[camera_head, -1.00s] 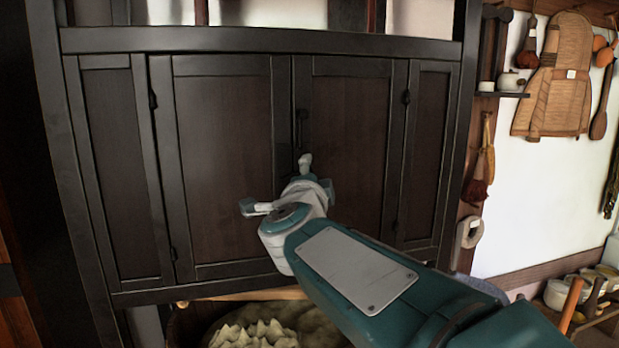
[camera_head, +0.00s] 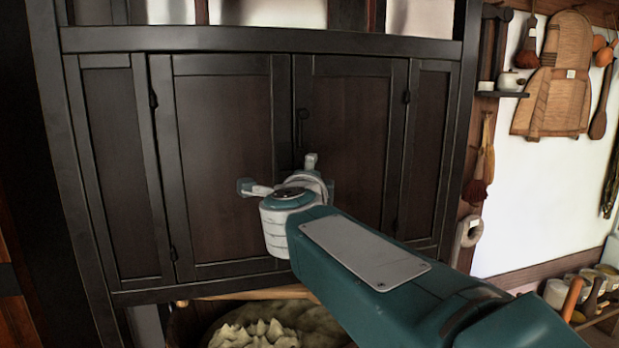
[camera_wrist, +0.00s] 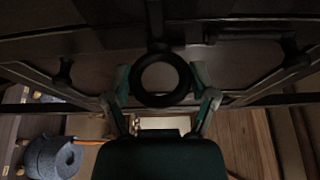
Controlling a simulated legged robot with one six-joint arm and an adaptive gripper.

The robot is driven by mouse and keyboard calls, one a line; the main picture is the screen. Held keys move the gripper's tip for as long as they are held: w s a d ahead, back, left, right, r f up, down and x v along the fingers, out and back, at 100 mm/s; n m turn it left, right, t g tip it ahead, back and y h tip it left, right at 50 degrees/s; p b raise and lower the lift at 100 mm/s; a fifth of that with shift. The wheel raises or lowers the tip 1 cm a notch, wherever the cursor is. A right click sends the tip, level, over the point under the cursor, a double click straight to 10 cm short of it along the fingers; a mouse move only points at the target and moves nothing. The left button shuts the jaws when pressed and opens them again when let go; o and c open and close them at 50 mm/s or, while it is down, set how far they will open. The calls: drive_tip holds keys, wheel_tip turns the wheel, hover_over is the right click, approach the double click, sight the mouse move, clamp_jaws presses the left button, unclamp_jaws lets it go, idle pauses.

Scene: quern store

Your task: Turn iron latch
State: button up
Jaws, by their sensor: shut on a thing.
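The dark iron latch (camera_wrist: 162,78), with a round black ring at its end, shows in the wrist view against the dark cabinet doors. My gripper (camera_wrist: 161,84) has one finger on each side of the ring and is shut on it. In the head view my gripper (camera_head: 285,180) is in front of the seam between the two middle doors, and hides the latch there. A dark upright handle (camera_head: 303,127) shows on the right middle door above my gripper. Both middle doors look closed.
The dark cabinet (camera_head: 222,165) fills the middle of the head view. Below it stands a tub (camera_head: 187,325) with pale, lumpy contents. Woven and wooden tools hang on the white wall at right. A blue-grey round thing (camera_wrist: 45,158) shows low left in the wrist view.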

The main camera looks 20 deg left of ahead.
drive_tip(key=o, duration=1)
drive_tip(key=shift+w+d+f, duration=0.1)
drive_tip(key=shift+w+f, duration=0.05)
drive_tip(key=shift+f, duration=0.1)
drive_tip(key=shift+o, duration=0.2)
drive_tip(key=shift+r, duration=0.1)
drive_tip(key=shift+s+r, duration=0.1)
drive_tip(key=shift+s, duration=0.45)
drive_tip(key=s+d, duration=0.1)
drive_tip(key=s, duration=0.9)
drive_tip(key=shift+s+d, duration=0.35)
drive_tip(key=shift+s, duration=0.05)
